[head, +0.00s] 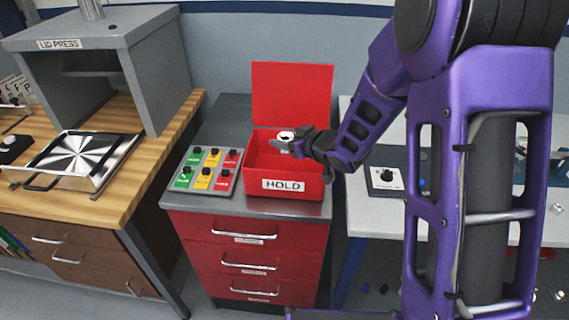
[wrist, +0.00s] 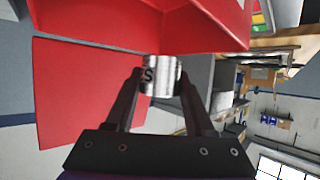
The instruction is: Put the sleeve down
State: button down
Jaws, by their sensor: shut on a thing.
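My gripper (head: 293,146) is shut on a small silvery-white sleeve (head: 286,136) above the open red box marked HOLD (head: 283,184). In the wrist view the sleeve (wrist: 161,76) sits between the two dark fingers of my gripper (wrist: 160,85), with part of a dark letter showing on it. The box's red lid (head: 292,95) stands open at the back. The floor of the box is mostly hidden by my gripper and the front wall, so I cannot tell what lies in it.
A panel of green, yellow and red buttons (head: 209,170) lies left of the box on the red drawer cabinet (head: 246,250). Further left are a metal tray (head: 85,155) and the grey LID PRESS (head: 100,50). A white table (head: 400,206) with a small dial device (head: 386,179) stands at right.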

notch_tip(320, 180, down, 6)
jog(key=shift+b, duration=0.35)
